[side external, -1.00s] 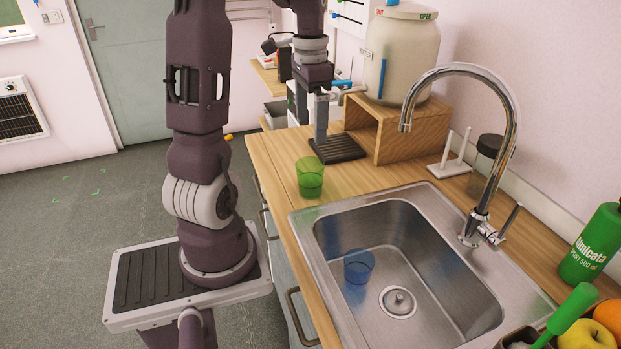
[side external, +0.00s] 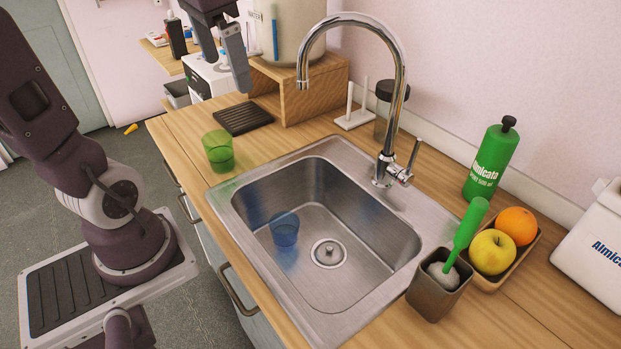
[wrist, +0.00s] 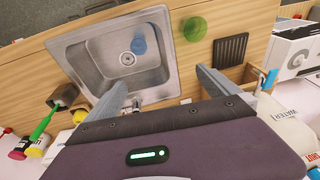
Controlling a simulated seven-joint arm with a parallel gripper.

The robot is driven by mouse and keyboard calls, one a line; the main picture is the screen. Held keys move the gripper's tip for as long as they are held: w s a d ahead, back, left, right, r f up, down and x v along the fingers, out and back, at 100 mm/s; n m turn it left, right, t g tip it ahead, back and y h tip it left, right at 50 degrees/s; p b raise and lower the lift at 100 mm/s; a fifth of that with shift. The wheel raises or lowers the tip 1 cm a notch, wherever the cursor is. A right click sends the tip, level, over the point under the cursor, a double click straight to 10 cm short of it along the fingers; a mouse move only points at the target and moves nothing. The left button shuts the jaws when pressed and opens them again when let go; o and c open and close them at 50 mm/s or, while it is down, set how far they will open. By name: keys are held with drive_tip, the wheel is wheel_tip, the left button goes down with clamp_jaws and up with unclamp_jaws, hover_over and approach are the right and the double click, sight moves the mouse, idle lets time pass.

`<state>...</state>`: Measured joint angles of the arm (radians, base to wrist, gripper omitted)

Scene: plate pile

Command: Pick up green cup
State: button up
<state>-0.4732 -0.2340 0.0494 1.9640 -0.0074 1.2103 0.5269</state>
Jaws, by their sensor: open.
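The green cup (side external: 218,150) is see-through and stands upright on the wooden counter, just left of the sink's far corner. It also shows in the wrist view (wrist: 195,29), seen from above near the top. My gripper (side external: 240,85) hangs above the counter behind the cup, apart from it, and part of it is cut off at the top edge. In the wrist view its two fingers (wrist: 160,85) are spread with nothing between them. The cup lies beyond the fingertips there.
A blue cup (side external: 284,230) sits in the metal sink (side external: 345,292). The tall faucet (side external: 400,75) rises at the sink's back. A black ribbed mat (side external: 243,117) and a wooden box stand (side external: 312,98) are behind the cup. Bare counter surrounds the green cup.

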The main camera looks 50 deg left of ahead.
drive_tip(key=s+d+f+t, duration=0.1)
drive_tip(key=s+d, duration=0.2)
drive_tip(key=d, duration=0.4)
drive_tip(key=shift+s+f+t, duration=0.15)
drive_tip(key=shift+f+t, duration=0.05)
drive_tip(key=shift+t, duration=0.1)
drive_tip(key=shift+t+h, duration=0.5)
drive_tip(key=shift+t, duration=0.4)
drive_tip(key=s+d+f, duration=0.1)
drive_tip(key=d, duration=0.1)
drive_tip(key=s+d+f, duration=0.1)
drive_tip(key=s, duration=0.1)
drive_tip(key=s+d+f, duration=0.1)
drive_tip(key=s+d, duration=0.1)
drive_tip(key=shift+s+d+f, duration=0.15)
drive_tip(key=shift+d+f, duration=0.15)
drive_tip(key=shift+f, duration=0.1)
drive_tip(key=c, duration=0.3)
